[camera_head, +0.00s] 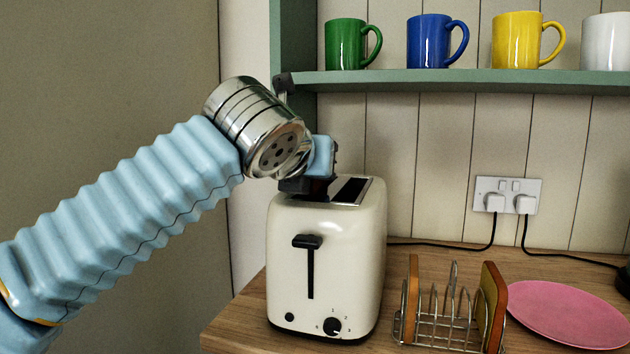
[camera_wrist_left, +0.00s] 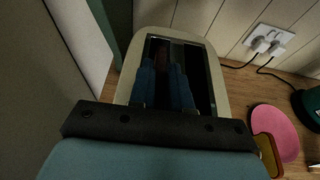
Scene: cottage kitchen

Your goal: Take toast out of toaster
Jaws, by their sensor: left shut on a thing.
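The cream toaster (camera_head: 325,255) stands on the wooden counter, its lever raised near the top of its track. It also shows in the left wrist view (camera_wrist_left: 222,85). My left gripper (camera_head: 308,184) reaches down at the slot on the toaster's left side. In the left wrist view its blue fingers (camera_wrist_left: 166,85) point into that slot, shut on a dark brown slice of toast (camera_wrist_left: 172,55), mostly hidden between fingers and slot walls. The other slot (camera_head: 351,190) looks dark and empty. My right gripper is not in view.
A pink plate (camera_head: 565,312) lies farther right. A green shelf (camera_head: 460,82) with several mugs hangs above. Cables run from the wall socket (camera_head: 507,195).

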